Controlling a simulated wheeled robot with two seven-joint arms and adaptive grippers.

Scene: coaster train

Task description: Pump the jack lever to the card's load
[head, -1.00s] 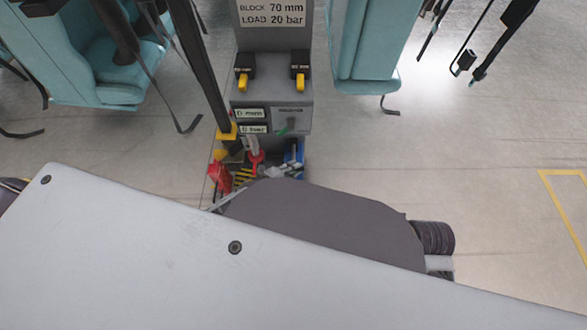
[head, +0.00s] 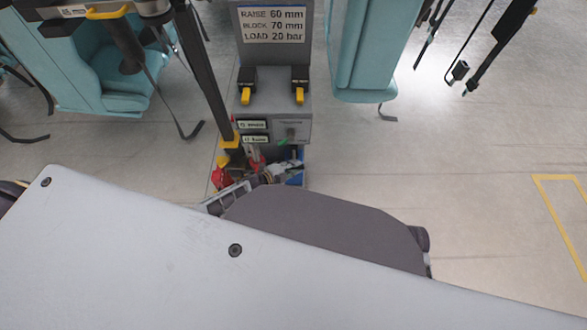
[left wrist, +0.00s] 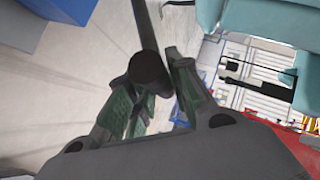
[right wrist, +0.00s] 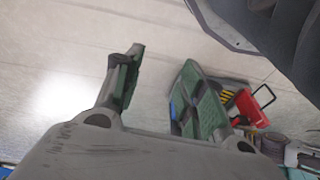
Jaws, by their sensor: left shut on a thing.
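The card (head: 274,24) on the grey stand reads RAISE 60 mm, BLOCK 70 mm, LOAD 20 bar. In the left wrist view a dark round lever (left wrist: 145,28) ends in a black round tip. My left gripper (left wrist: 163,82) is shut on it near that tip. In the head view a dark pole (head: 205,75), which looks like this lever, slants down to yellow fittings left of the stand. Where the left fingers meet it is not clear there.
An open toolbox (right wrist: 190,75) with a red box (right wrist: 246,107) stands on the floor below the stand. Teal seats (head: 362,55) hang on both sides.

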